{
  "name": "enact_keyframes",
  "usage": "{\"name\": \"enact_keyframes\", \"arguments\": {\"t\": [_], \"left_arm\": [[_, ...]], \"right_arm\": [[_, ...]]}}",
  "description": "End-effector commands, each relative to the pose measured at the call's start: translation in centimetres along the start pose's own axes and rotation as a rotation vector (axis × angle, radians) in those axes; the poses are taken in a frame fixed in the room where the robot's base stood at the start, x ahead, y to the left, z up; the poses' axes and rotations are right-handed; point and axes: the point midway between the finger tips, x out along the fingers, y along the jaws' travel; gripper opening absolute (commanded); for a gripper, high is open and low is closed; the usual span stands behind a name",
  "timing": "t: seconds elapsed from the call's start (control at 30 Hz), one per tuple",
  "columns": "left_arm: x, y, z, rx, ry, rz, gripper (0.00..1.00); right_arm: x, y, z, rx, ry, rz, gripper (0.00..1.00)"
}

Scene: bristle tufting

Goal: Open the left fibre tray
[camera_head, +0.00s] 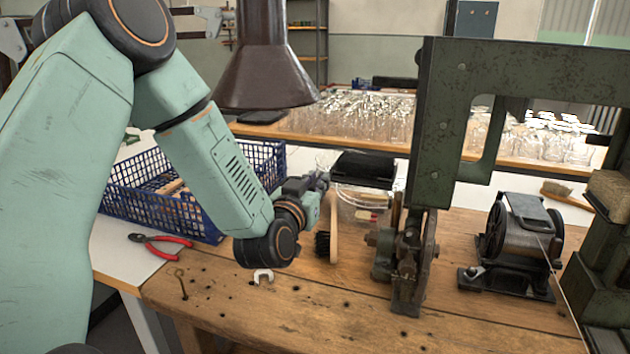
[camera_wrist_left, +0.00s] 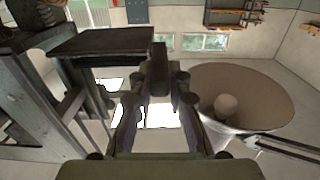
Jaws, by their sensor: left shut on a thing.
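The left fibre tray (camera_head: 372,201) shows in the head view as a clear box behind the workbench's middle, with its flat black lid (camera_head: 365,168) above it. My left gripper (camera_head: 321,182) is at the lid's left side. In the left wrist view the fingers of my left gripper (camera_wrist_left: 158,95) are closed on a dark piece that meets the black lid (camera_wrist_left: 105,42). The exact grip point is small in the head view. How far the lid stands from the box is hard to tell. My right gripper is not in view.
A round brush (camera_head: 333,235) and a green machine frame (camera_head: 430,130) stand right of my left arm. A blue basket (camera_head: 150,203) and red pliers (camera_head: 162,241) lie to the left. A wire spool (camera_head: 522,235) is at the right. The front wood is mostly clear.

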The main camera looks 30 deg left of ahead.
Motion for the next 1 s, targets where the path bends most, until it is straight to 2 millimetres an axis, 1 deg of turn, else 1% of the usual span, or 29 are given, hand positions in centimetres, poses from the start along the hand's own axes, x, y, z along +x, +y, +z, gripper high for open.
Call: {"name": "enact_keyframes", "arguments": {"t": [0.03, 0.37, 0.4, 0.5, 1.0], "left_arm": [[-0.02, -0.13, 0.25, -0.001, -0.007, -0.005, 0.0], [0.0, -0.03, 0.24, -0.001, -0.005, -0.01, 0.0], [0.01, -0.02, 0.23, -0.001, -0.005, -0.01, 0.17], [0.01, 0.0, 0.21, -0.002, -0.004, -0.01, 0.26], [-0.15, -0.12, 0.08, -0.002, -0.002, -0.005, 0.26]], "right_arm": [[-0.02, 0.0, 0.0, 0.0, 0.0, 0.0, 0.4], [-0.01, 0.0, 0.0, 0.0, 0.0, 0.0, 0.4], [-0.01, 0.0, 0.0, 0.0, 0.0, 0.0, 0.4], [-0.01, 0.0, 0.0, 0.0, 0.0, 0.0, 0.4], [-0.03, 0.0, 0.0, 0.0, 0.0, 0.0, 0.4]]}}
